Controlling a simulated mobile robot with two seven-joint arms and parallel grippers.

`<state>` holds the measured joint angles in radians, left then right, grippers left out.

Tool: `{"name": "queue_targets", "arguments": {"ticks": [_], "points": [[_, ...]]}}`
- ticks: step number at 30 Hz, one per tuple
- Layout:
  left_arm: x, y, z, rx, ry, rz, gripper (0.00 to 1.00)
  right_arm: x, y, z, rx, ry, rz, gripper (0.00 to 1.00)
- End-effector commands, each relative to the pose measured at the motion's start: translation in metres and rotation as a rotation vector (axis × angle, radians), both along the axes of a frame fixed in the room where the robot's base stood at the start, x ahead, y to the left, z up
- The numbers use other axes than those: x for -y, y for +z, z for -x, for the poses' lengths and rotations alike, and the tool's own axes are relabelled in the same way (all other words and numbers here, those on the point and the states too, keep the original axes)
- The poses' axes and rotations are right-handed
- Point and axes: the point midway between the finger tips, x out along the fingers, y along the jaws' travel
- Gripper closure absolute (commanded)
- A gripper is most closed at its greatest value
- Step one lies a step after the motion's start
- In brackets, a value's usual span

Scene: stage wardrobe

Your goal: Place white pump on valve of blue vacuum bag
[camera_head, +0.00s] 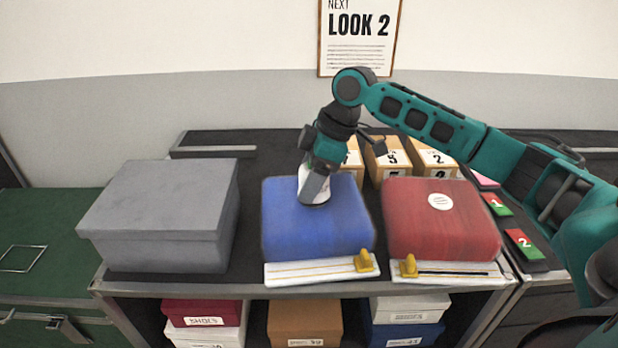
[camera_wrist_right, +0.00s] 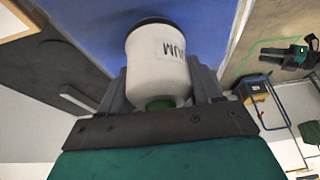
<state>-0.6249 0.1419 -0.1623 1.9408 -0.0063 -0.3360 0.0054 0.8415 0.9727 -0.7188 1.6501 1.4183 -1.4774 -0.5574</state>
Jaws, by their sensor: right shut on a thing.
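The blue vacuum bag (camera_head: 330,232) lies on the dark worktop, left of a red bag (camera_head: 432,225). My right gripper (camera_head: 318,178) is above the blue bag and shut on the white pump (camera_head: 314,191). The pump is near the bag's top face, slightly tilted; its dark lower end seems at or just above the surface. In the right wrist view the pump (camera_wrist_right: 160,68) sits between the fingers, with the blue bag (camera_wrist_right: 90,30) beyond it. The blue bag's valve does not show; the pump and gripper may hide it.
A grey lidded box (camera_head: 160,215) stands left of the blue bag. Numbered cardboard boxes (camera_head: 388,160) stand behind the bags. White strips with yellow sliders (camera_head: 364,261) lie along the bags' front edges. The red bag has a round white valve (camera_head: 440,202). Shoe boxes (camera_head: 303,320) sit on the shelf below.

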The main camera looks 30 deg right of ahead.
Motion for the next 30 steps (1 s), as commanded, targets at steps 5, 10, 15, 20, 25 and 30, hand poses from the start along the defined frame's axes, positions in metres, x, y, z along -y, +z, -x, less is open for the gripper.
{"name": "queue_targets", "arguments": {"ticks": [5,10,15,20,25,30], "points": [[0.000,0.002,0.000,0.000,-0.001,0.001,0.62,0.000,-0.001,0.000,0.002,0.000,-0.001,0.80],[0.000,0.001,0.000,0.000,-0.001,0.001,0.62,0.000,-0.002,0.000,0.001,0.000,-0.001,0.23],[0.001,0.001,0.000,-0.001,-0.002,0.001,0.62,0.000,-0.002,0.000,0.001,0.000,-0.001,0.11],[0.001,0.001,0.000,-0.001,-0.002,0.000,0.62,0.000,-0.002,0.000,0.001,0.000,-0.001,0.11],[0.001,0.001,0.000,-0.001,-0.002,0.000,0.62,0.002,0.009,0.001,0.001,0.000,0.000,0.11],[0.000,0.005,0.000,-0.001,-0.001,0.000,0.62,0.014,0.039,0.006,0.003,-0.002,0.000,0.11]]}}
